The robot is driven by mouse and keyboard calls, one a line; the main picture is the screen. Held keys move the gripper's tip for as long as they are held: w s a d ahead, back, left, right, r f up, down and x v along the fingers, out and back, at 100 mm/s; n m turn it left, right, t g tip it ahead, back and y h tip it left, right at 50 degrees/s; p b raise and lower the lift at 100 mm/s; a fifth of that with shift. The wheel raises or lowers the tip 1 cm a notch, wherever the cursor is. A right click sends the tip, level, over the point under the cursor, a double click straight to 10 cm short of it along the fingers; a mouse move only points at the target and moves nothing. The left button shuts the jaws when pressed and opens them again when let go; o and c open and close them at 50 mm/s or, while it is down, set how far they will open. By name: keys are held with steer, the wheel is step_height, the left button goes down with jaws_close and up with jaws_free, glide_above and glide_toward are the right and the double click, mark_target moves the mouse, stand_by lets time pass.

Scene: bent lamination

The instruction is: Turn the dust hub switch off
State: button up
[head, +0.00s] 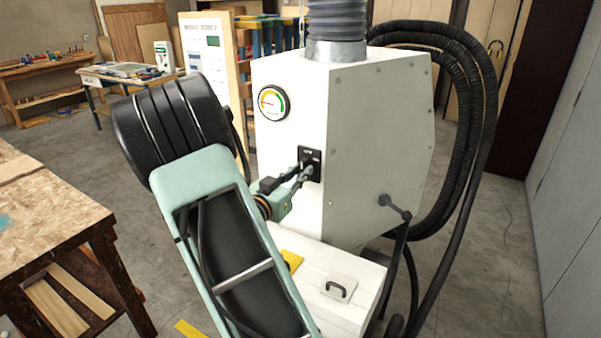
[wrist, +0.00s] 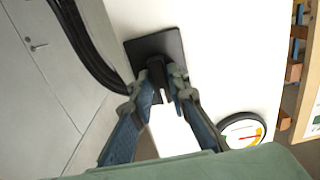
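The dust hub (head: 375,150) is a white metal cabinet. Its black switch plate (head: 316,153) is on the front face and also shows in the wrist view (wrist: 172,46). A dark switch lever (wrist: 156,73) stands out from the plate. My gripper (head: 304,173) is at the plate. In the wrist view my gripper (wrist: 158,82) has one fingertip on each side of the lever, very close to it. I cannot tell whether both tips press on it. In the head view the fingers partly hide the lever, and its on or off position is not readable.
A round gauge (head: 273,103) is up and left of the switch. A white ledge (head: 315,275) with a handled cover (head: 339,286) is below. Black hoses (head: 485,110) loop on the right. A wooden workbench (head: 60,210) stands at the left.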

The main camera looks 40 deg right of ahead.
steer(key=o, duration=0.3)
steer(key=shift+a, duration=0.1)
steer(key=v, duration=1.2)
